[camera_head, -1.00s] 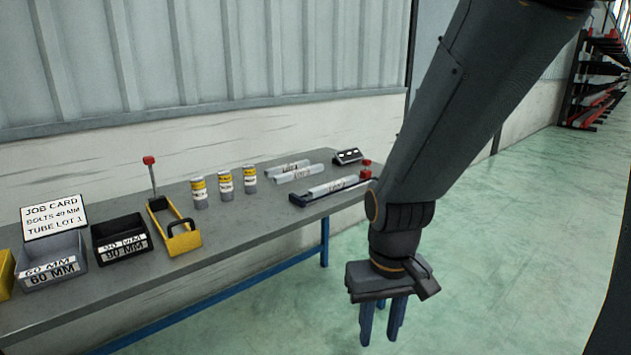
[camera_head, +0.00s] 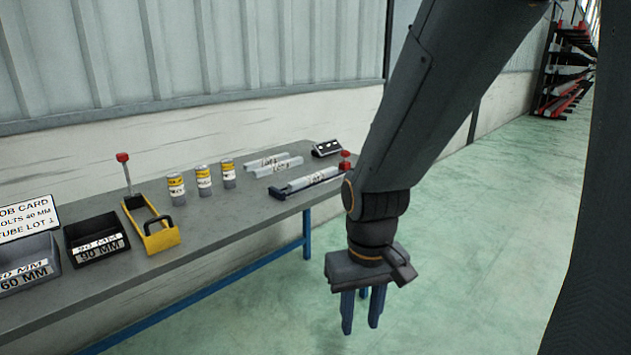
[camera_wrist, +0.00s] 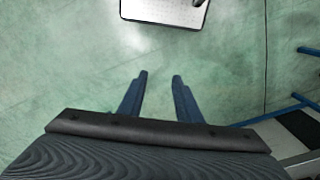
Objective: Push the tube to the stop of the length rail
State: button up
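A light grey tube (camera_head: 308,180) with a lot label lies in the dark length rail (camera_head: 273,192) near the right end of the bench. A red knob (camera_head: 345,159) stands at the right end of the rail, partly beside my arm. I cannot tell whether the tube touches the stop there. My gripper (camera_head: 362,325) hangs in front of the bench, over the floor, pointing down and apart from the tube. In the wrist view its two blue fingers (camera_wrist: 158,76) are spread with only floor between them.
On the bench (camera_head: 215,222) stand several bins, a job card (camera_head: 25,220), a yellow carrier (camera_head: 160,238) with a red-knobbed lever, three yellow-banded cans (camera_head: 203,182), two more tubes (camera_head: 270,162) and a small black box (camera_head: 326,148). The floor (camera_head: 460,230) to the right is open.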

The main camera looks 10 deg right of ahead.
aim_at(298, 183)
jog(key=z, duration=0.75)
jog(key=i, duration=1.7)
jog(key=u, duration=0.9)
